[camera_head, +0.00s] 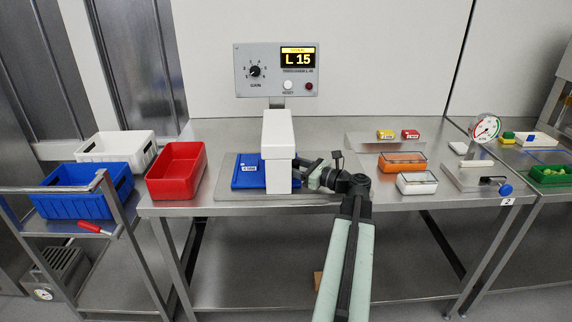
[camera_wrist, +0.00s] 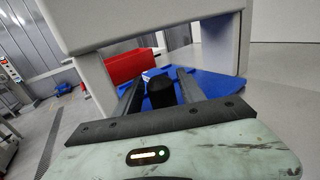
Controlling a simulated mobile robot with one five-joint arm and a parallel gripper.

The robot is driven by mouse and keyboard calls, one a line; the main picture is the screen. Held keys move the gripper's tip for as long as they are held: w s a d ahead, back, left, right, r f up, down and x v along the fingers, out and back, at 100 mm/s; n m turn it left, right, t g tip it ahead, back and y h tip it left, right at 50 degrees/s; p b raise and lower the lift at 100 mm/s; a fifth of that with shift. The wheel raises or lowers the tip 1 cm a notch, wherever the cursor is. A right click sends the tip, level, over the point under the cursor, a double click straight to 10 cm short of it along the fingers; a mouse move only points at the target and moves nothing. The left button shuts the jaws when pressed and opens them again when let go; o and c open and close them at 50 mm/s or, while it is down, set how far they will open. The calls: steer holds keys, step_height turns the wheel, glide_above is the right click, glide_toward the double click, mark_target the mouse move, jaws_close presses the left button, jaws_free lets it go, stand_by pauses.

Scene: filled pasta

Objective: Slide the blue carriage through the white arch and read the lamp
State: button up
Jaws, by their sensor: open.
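The blue carriage (camera_head: 247,172) lies flat on a grey plate, mostly on the left side of the white arch (camera_head: 277,135). In the wrist view the carriage (camera_wrist: 205,84) shows through the arch opening (camera_wrist: 150,22). A black knob (camera_wrist: 160,94) stands on it between my gripper's two fingers. My gripper (camera_wrist: 161,80) is open around the knob, with a gap beside it. In the head view my gripper (camera_head: 306,173) is at the arch's right side, its tips partly hidden. A small round lamp (camera_head: 309,86) on the panel looks dark red; the display (camera_head: 298,58) reads "L 15".
A red bin (camera_head: 176,171) stands left of the plate. Orange (camera_head: 402,162) and clear-lidded (camera_head: 417,184) boxes and a dial gauge fixture (camera_head: 485,129) stand to the right. A cart with a blue bin (camera_head: 82,189) and a white bin (camera_head: 115,147) is at far left.

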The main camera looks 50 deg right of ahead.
mark_target(298, 168)
steer(key=v, duration=0.6)
steer(key=shift+s, duration=0.25)
